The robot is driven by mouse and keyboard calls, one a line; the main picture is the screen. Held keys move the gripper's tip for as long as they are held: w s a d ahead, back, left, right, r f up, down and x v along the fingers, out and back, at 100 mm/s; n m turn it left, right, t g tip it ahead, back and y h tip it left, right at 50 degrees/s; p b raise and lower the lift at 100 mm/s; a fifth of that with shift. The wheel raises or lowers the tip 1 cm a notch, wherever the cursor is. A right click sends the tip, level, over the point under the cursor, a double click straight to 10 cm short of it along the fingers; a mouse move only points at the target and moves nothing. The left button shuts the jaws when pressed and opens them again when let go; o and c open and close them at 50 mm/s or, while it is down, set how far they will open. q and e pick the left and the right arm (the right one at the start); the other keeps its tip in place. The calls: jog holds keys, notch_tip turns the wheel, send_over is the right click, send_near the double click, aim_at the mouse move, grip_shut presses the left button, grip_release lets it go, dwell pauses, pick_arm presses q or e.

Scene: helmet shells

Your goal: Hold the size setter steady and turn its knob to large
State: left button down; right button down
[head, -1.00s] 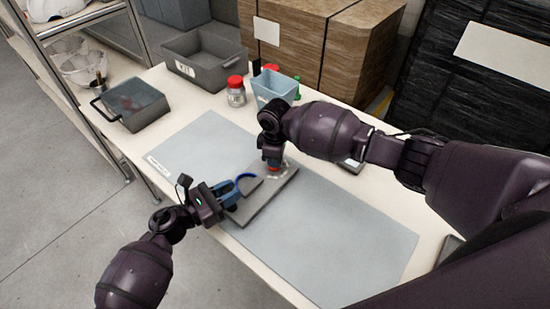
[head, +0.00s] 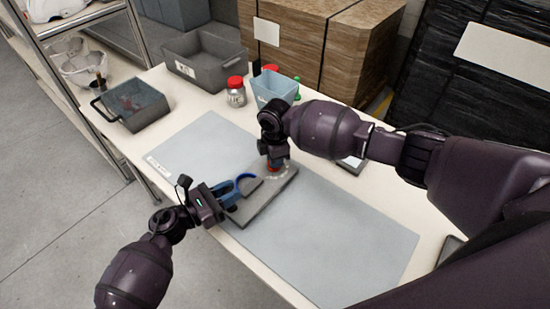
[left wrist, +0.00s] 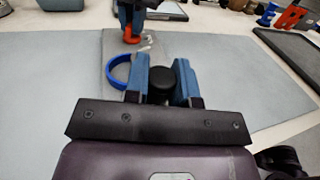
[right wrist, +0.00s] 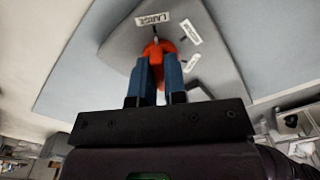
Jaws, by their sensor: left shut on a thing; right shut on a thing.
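The size setter is a grey plate (head: 262,207) on the mat, with a raised block and a blue ring (head: 243,183). My left gripper (left wrist: 160,75) is shut on its black round grip (left wrist: 160,87) at the near end. My right gripper (right wrist: 158,62) is shut on the orange-red knob (right wrist: 158,48) at the far end, reaching down from above. In the right wrist view, the LARGE label (right wrist: 152,19) lies just beyond the knob, and two more labels lie to its right. The knob's small tip points roughly toward LARGE; its exact setting is partly hidden by the fingers.
A blue-grey mat (head: 340,240) covers much of the white table and is clear on the right. Behind are a light blue bin (head: 275,88), a red-lidded jar (head: 236,95), a grey crate (head: 205,70) and a dark grey box (head: 132,105).

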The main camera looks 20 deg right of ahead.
dwell(0.3)
jog(key=c, duration=1.2)
grip_release()
jog(key=shift+o, duration=0.2)
notch_tip(320, 180, up, 12)
pick_arm(q)
jog(key=c, duration=0.9)
grip_release()
jog(key=shift+o, duration=0.2)
jog(key=shift+a, duration=0.1)
